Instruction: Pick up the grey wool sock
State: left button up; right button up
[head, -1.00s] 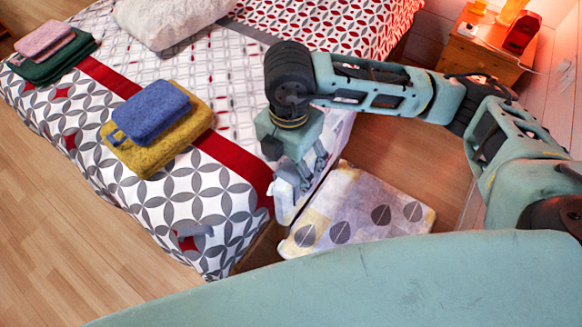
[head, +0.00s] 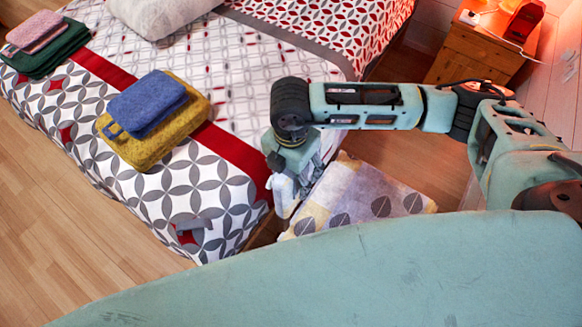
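My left gripper is out of view.
A blue towel on a yellow towel (head: 187,137) lies on the bed (head: 225,190), with green and pink towels (head: 50,57) at the far left. A wooden nightstand (head: 465,62) is at the back right.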

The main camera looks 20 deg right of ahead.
jog(key=shift+c, duration=0.4)
jog(key=c, duration=1.2)
jog(key=shift+r, duration=0.15)
notch_tip(320, 180, up, 18)
jog(key=shift+f+b, duration=0.15)
jog(key=shift+b, duration=0.5)
